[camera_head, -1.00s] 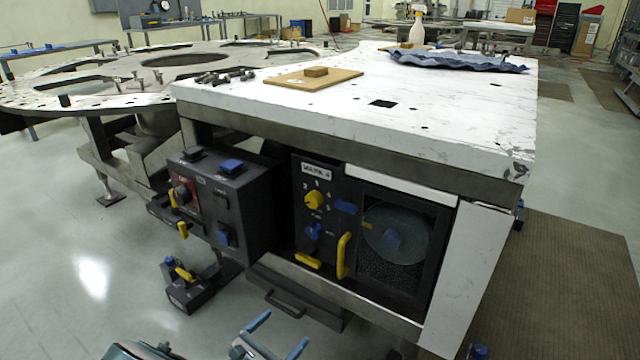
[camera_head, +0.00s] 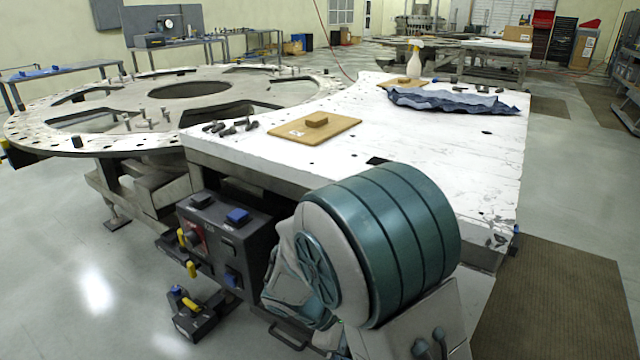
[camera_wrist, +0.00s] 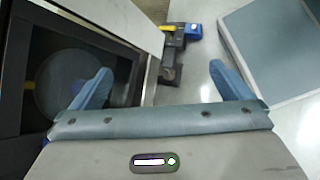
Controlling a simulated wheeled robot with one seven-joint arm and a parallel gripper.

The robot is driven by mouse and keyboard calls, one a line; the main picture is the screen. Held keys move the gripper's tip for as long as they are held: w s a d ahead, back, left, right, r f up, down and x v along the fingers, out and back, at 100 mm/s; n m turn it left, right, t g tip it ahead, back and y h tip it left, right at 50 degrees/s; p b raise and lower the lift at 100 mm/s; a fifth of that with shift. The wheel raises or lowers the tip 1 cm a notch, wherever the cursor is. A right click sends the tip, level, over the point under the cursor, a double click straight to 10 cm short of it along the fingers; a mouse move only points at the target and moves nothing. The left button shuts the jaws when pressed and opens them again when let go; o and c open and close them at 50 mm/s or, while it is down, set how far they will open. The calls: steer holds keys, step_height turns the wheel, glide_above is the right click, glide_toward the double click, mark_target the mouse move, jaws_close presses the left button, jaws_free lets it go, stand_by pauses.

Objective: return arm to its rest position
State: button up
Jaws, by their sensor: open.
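My gripper (camera_wrist: 165,88) shows in the wrist view with its two blue fingers spread wide apart and nothing between them. Behind the fingers are the dark front of the control unit (camera_wrist: 40,50) on the left and grey floor in the middle. In the head view my folded arm, with a large teal and grey joint, stands in front of the white table (camera_head: 470,160). The arm hides much of the table's front and the round-windowed panel. My gripper is not clearly visible in the head view.
A dark control box (camera_head: 222,235) hangs under the table's left corner, close to my arm. A small pedal box (camera_head: 192,312) lies on the floor. A cork board (camera_head: 315,127) and a blue cloth (camera_head: 450,101) lie on the table. Floor at the left is clear.

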steer(key=s+d+r+m+y+p, duration=0.2)
steer(key=s+r+m+y+p, duration=0.1)
steer(key=r, duration=0.6)
steer(key=s+d+r+m+t+y+p, duration=0.1)
steer(key=s+d+r+m+y+p, duration=0.1)
steer(key=r, duration=0.7)
steer(key=s+d+r+m+t+y+p, duration=0.1)
steer(key=s+r+m+y+p, duration=0.3)
steer(key=r+m+p, duration=0.4)
steer(key=shift+s+d+r+p, duration=0.7)
steer(key=shift+s+r, duration=0.15)
steer(key=shift+r, duration=0.1)
